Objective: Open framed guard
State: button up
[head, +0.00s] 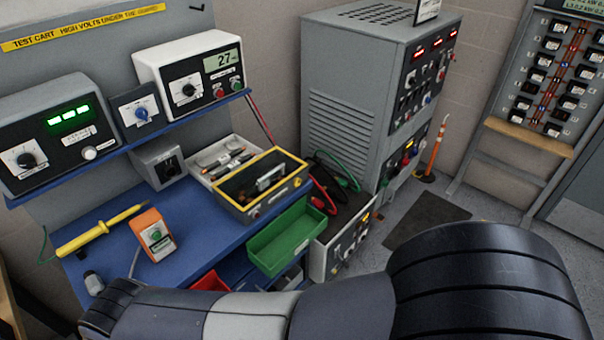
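The framed guard (304,167) has a yellow rim and sits on top of a grey and yellow box on the blue test cart. Dark parts show inside the rim, and the guard looks down flat over the box; I cannot tell if a clear pane fills it. The box's front (268,207) carries small knobs. My gripper is not in view; only my dark and grey arm links cross the bottom of the head view, in front of the cart.
A green tray (288,238) hangs before the box. A tray of tools (222,158) lies behind it. A yellow probe (100,231) and an orange device (152,234) lie left. Meters stand on the shelf above. A grey cabinet (340,110) stands right, with cables beside it.

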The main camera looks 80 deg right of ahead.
aim_at(282, 166)
jog(key=z, duration=1.85)
jog(key=i+l+z, duration=0.1)
jog(key=l, duration=0.15)
jog(key=i+l+u, duration=0.15)
jog(key=l+u, duration=0.8)
jog(key=i+j, duration=0.05)
